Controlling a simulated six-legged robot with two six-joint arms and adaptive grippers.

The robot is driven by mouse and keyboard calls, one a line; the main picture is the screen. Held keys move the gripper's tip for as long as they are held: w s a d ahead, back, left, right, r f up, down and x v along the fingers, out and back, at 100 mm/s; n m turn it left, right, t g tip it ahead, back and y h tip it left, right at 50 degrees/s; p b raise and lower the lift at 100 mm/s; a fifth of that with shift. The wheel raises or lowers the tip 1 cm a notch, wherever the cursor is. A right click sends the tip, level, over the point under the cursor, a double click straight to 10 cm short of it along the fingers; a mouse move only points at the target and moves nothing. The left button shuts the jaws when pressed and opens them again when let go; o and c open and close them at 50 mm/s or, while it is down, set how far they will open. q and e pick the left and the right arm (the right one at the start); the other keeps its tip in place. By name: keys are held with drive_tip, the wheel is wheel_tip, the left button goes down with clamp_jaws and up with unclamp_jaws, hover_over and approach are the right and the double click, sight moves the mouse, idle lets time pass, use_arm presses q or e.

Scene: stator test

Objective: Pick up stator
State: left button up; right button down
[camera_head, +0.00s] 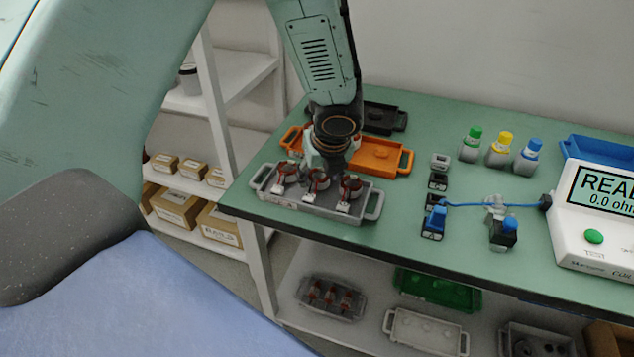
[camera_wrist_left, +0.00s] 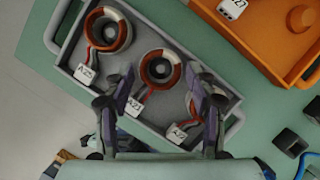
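Three stators stand in a row in a grey tray (camera_head: 274,197) at the front left of the green table. Each has a red and white winding ring and a white tag. In the left wrist view they are the left stator (camera_wrist_left: 106,31), the middle stator (camera_wrist_left: 160,69) and the right stator (camera_wrist_left: 192,104), partly hidden by a finger. My left gripper (camera_head: 322,166) points down over the tray. In the wrist view its fingers (camera_wrist_left: 160,92) are spread wide, on either side of the middle stator, with nothing held. Contact cannot be told. My right gripper is out of view.
An orange tray (camera_head: 381,157) and a black tray (camera_head: 384,118) stand behind. To the right are several coloured-cap bottles (camera_head: 499,152), blue-wired clamps (camera_head: 434,220) and a meter (camera_head: 602,225). More trays (camera_head: 427,331) lie on the lower shelf. Green table is clear between tray and clamps.

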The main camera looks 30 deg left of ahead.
use_arm(q)
drive_tip(key=shift+w+a+f, duration=0.15)
drive_tip(key=c, duration=0.9)
drive_tip(key=shift+c, duration=0.2)
